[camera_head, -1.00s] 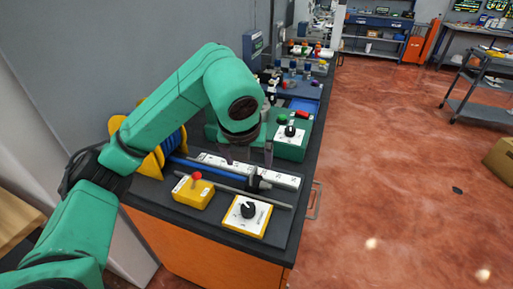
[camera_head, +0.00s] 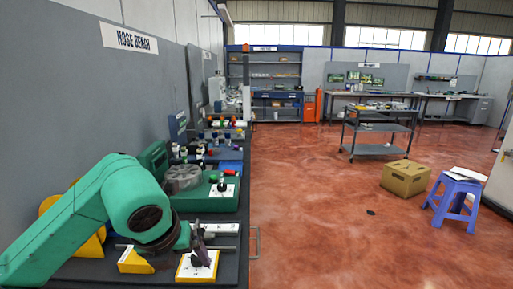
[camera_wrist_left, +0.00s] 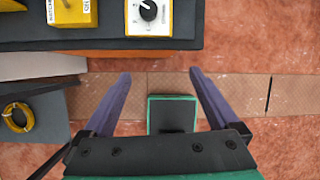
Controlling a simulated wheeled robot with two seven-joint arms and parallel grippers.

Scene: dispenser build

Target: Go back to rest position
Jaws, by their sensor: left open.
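My left arm is green and comes in from the left over the hose bench. Its left gripper (camera_head: 203,246) has purple-grey fingers and shows near the front end of the bench. In the left wrist view the left gripper (camera_wrist_left: 160,73) is open, its fingers wide apart with nothing between them. That view looks down past the edge of the bench to the floor. My right gripper is not in view.
The dark bench top (camera_wrist_left: 100,43) carries a white-faced yellow knob box (camera_head: 190,270), a yellow block (camera_head: 128,263) and a green machine (camera_head: 225,204). A cardboard box (camera_head: 406,178), a blue stool (camera_head: 455,195) and a grey cart (camera_head: 380,150) stand on the open red floor.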

